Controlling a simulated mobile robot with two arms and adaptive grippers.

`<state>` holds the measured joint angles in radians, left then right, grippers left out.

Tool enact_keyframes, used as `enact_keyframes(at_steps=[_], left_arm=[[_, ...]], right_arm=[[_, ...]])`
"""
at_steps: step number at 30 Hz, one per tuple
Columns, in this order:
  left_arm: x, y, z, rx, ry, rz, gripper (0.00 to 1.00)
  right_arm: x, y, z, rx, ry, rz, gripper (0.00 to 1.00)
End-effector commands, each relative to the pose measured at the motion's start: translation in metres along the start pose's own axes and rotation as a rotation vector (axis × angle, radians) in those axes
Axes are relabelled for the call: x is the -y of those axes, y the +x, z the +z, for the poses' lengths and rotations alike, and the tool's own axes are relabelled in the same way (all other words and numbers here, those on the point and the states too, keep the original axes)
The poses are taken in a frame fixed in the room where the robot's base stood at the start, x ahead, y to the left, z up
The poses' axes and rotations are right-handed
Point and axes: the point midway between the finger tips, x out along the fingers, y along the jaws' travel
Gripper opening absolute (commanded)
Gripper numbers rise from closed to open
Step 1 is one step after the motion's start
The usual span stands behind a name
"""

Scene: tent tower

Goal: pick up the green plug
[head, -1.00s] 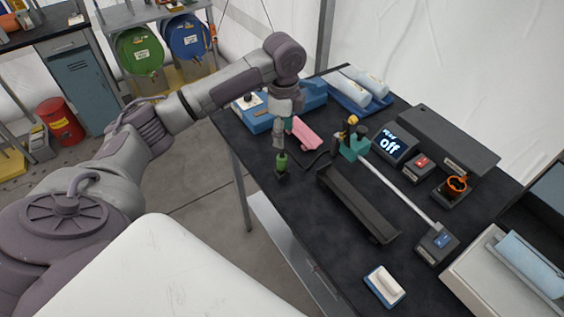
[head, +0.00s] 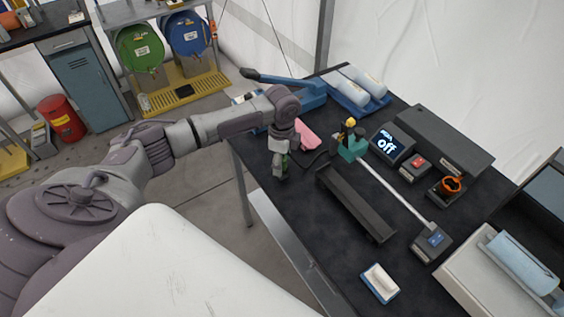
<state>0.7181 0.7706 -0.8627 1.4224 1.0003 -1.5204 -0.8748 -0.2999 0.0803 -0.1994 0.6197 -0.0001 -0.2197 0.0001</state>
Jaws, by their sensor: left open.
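The green plug (head: 286,161) stands near the left edge of the black table (head: 330,262). Only a small strip of its green shows, since my left gripper (head: 280,173) covers most of it. My left gripper points down at the plug, with its fingers open and low by the table top. I cannot tell whether the fingers touch the plug. My right gripper is not in view.
A pink cloth (head: 306,134) lies just behind the gripper, and a blue lever tool (head: 308,91) is farther back. A long black tray (head: 355,204) and a teal block (head: 351,149) stand to the right. The front left tabletop is clear.

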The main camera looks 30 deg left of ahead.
Motion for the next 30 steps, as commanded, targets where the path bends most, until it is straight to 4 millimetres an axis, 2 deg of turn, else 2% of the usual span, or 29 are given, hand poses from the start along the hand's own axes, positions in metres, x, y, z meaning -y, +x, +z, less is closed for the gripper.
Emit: enact_keyframes(at_steps=[2,12,13,23,26,30], left_arm=[[0.0,0.0,0.0,0.0,0.0,0.0,0.6],[0.0,-0.001,0.0,0.0,0.0,-0.001,0.03],[0.0,-0.001,0.0,0.0,0.0,-0.001,0.0],[0.001,-0.004,0.0,-0.001,0.0,-0.002,0.0],[0.002,-0.011,0.0,-0.001,0.0,-0.004,0.0],[0.002,-0.031,0.0,-0.002,0.001,-0.005,0.0]], right_arm=[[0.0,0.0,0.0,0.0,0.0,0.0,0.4],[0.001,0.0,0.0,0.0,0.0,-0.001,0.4],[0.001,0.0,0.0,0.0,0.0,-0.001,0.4],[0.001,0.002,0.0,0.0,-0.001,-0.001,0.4],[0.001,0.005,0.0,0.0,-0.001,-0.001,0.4],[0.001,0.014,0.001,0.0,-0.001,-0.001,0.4]])
